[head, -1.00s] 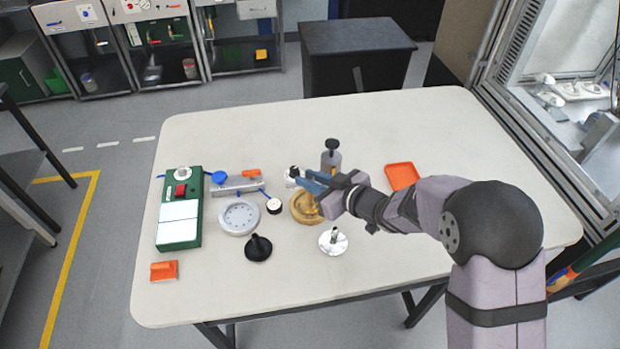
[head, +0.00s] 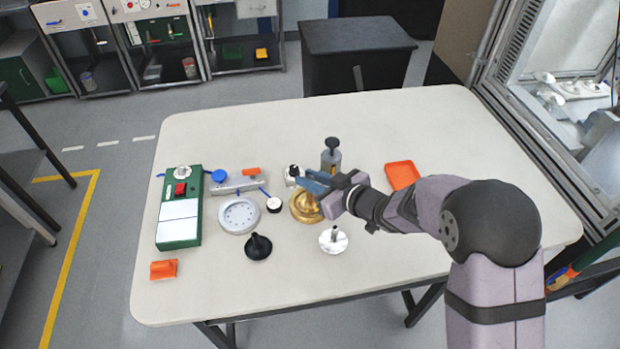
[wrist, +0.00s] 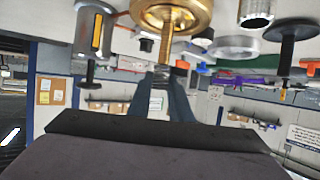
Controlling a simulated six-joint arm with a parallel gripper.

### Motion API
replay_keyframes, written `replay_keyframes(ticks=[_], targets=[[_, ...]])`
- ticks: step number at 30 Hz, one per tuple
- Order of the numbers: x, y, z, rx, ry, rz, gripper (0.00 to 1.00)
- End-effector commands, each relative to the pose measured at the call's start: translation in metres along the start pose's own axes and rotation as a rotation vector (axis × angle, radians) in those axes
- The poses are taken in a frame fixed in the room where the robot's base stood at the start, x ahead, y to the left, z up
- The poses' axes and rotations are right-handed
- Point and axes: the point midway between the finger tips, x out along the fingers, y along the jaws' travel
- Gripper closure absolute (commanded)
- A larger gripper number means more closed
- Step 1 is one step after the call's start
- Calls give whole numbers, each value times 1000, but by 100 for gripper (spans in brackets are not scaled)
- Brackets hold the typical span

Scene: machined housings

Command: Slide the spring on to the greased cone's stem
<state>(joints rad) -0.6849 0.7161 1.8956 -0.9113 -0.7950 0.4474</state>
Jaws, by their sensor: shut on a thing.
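My gripper (head: 308,180) is shut and hangs low over the brass cone (head: 304,208), with its blue fingers pointing left. In the wrist view the brass cone (wrist: 172,12) shows upside down with its stem toward the fingertips (wrist: 160,75). A small grey piece, seemingly the spring, is between the fingertips, close to the stem's end; I cannot tell whether it touches the stem. A white cone (head: 333,241) and a black cone (head: 258,247) stand upright with stems at the front. Grease is too small to make out on any cone.
A grey dispenser with a black knob (head: 331,158) stands just behind my gripper. A grey ring plate (head: 239,215), a green box (head: 180,208) and an orange block (head: 164,270) lie to the left. An orange tray (head: 402,176) is at right. The table's front right is clear.

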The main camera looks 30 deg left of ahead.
Motion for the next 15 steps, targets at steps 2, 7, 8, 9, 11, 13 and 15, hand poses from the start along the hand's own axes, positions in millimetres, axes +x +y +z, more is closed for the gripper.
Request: replay_keyframes(ticks=[2, 7, 8, 9, 11, 13, 15], targets=[[0, 0, 0, 0, 0, 0, 100], [1, 0, 2, 0, 0, 0, 100], [1, 0, 2, 0, 0, 0, 100], [1, 0, 3, 0, 0, 0, 100], [2, 0, 4, 0, 0, 0, 100], [2, 0, 5, 0, 0, 0, 100], [2, 0, 5, 0, 0, 0, 100]])
